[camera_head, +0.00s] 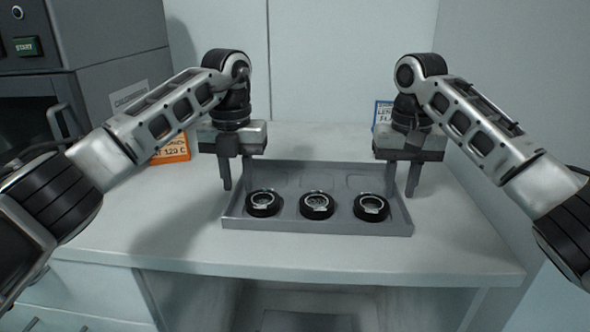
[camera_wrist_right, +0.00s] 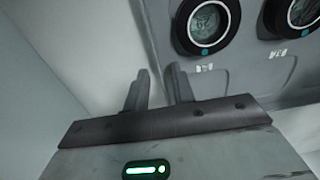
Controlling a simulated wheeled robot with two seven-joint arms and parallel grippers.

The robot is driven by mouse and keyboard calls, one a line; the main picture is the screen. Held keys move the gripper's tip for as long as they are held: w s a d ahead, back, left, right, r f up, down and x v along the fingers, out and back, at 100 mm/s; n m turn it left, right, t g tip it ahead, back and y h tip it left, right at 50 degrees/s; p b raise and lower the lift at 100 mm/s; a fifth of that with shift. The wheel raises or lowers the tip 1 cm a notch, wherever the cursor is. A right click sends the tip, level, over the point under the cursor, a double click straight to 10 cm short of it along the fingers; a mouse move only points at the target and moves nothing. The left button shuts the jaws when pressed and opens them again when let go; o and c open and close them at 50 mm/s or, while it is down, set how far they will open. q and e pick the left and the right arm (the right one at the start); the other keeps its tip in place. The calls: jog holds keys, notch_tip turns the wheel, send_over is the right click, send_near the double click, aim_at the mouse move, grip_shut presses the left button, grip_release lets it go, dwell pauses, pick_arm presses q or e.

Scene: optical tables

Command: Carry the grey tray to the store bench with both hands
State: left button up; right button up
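The grey tray (camera_head: 318,225) stands on the bench top and holds three round black-rimmed parts in a row: left (camera_head: 263,203), middle (camera_head: 316,205) and right (camera_head: 371,207). My left gripper (camera_head: 237,187) points down at the tray's left side wall, its fingers apart. My right gripper (camera_head: 400,193) points down at the right side wall, its fingers apart. In the right wrist view, the open right fingers (camera_wrist_right: 158,72) are on either side of the line of the tray's edge (camera_wrist_right: 155,30). I cannot tell whether either gripper touches the tray. The store bench cannot be identified.
A dark grey oven-like machine (camera_head: 110,45) with a green START button stands at the left. An orange sign (camera_head: 172,150) and a blue-edged sign (camera_head: 383,112) stand behind the arms. The bench top (camera_head: 160,235) is bare around the tray. Walls close off the back and right.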

pick_arm(q)
jog(key=shift+r, duration=0.1)
pick_arm(e)
jog(key=shift+r, duration=0.3)
pick_arm(q)
notch_tip(320, 180, up, 12)
pick_arm(e)
notch_tip(320, 180, up, 11)
jog(key=shift+r, duration=0.2)
dwell(0.5)
